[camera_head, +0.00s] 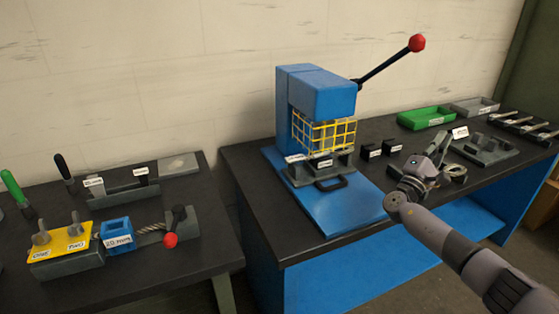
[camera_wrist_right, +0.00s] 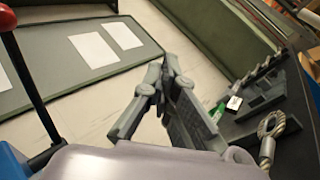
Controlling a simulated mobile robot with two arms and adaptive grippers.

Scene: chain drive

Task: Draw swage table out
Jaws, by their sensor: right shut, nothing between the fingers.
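The swage table (camera_head: 310,174) is a grey labelled slide at the foot of a blue press (camera_head: 316,95), below a yellow wire guard (camera_head: 325,132). A black loop handle (camera_head: 331,184) sticks out at its front, over the blue base plate. My right gripper (camera_head: 437,148) is to the right of the press, apart from the handle, above the right part of the bench. It is shut and empty; its fingers also show in the right wrist view (camera_wrist_right: 165,105). The swage table is not seen in the wrist view. My left gripper is not in view.
The press lever with red knob (camera_head: 417,43) rises to the right. Small black blocks (camera_head: 381,148) stand between press and gripper. A green tray (camera_head: 426,117) and grey tray (camera_head: 475,105) lie behind. A wire rope loop (camera_wrist_right: 275,130) is near my gripper. The blue base plate's front (camera_head: 345,215) is clear.

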